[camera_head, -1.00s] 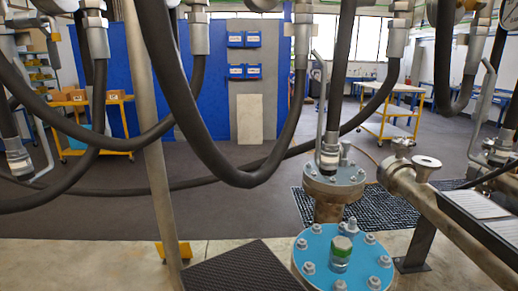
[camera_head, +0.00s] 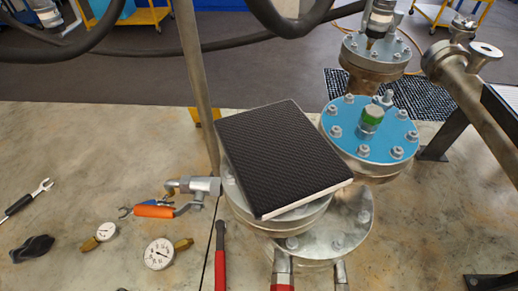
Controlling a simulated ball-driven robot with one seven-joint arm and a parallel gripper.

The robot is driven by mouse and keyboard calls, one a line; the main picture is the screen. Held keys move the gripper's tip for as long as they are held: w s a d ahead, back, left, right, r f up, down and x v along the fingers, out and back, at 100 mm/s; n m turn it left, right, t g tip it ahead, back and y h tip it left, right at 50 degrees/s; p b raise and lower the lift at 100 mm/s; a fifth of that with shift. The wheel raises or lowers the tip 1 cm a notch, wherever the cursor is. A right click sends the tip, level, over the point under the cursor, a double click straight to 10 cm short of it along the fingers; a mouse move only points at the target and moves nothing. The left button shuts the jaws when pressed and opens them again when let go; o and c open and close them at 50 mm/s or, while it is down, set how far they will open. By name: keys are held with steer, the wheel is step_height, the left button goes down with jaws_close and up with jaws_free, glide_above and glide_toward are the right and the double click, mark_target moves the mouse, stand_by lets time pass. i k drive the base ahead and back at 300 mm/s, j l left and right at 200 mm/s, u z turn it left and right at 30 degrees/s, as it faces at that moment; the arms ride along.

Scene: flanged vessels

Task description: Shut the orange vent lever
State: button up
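In the head view, an orange lever (camera_head: 154,211) sits left of the black-topped flanged vessel, beside a small metal valve fitting (camera_head: 193,186) on the vessel's side. The lever points left, roughly level in the picture, and a metal shank at its right end reaches toward the fitting. A blue piece and a small open jaw show just behind and left of the lever; I cannot tell whether they belong to it. My gripper is not in view.
A black textured plate (camera_head: 283,156) covers the near vessel. A blue flange (camera_head: 369,129) with a green-capped fitting stands right. Two gauges (camera_head: 159,254), a wrench (camera_head: 28,198) and a red-handled tool (camera_head: 220,257) lie left and front. A thin post (camera_head: 193,75) rises behind the lever.

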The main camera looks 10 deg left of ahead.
mark_target(149, 212)
steer(key=j+u, duration=0.25)
steer(key=u, duration=0.15)
steer(key=j+u, duration=0.25)
steer(key=u, duration=0.15)
steer(key=j+u, duration=0.25)
steer(key=u, duration=0.15)
steer(key=i, duration=0.05)
